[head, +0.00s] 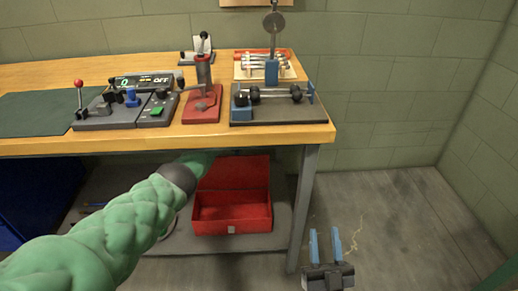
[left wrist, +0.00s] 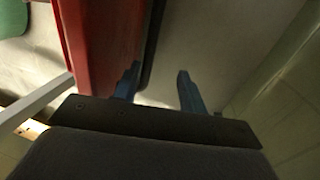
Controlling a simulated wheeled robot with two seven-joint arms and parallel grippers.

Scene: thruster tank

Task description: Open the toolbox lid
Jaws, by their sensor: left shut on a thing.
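The red toolbox (head: 232,212) sits on the shelf under the workbench, its lid (head: 235,172) raised at the back and its inside showing. My left arm reaches under the bench top beside the lid; its hand is hidden in the head view. In the left wrist view, my left gripper (left wrist: 157,88) has its blue fingers at the red lid (left wrist: 100,40) and a dark strip along it. It is shut on the lid, though the exact contact is hard to see. My right gripper (head: 325,237) is open and empty over the floor at the lower right.
The bench top (head: 160,145) overhangs the toolbox, and a bench leg (head: 303,205) stands to its right. A control box (head: 157,108), a red lever stand (head: 202,105) and a dark fixture tray (head: 280,114) stand on top. The floor at right is clear.

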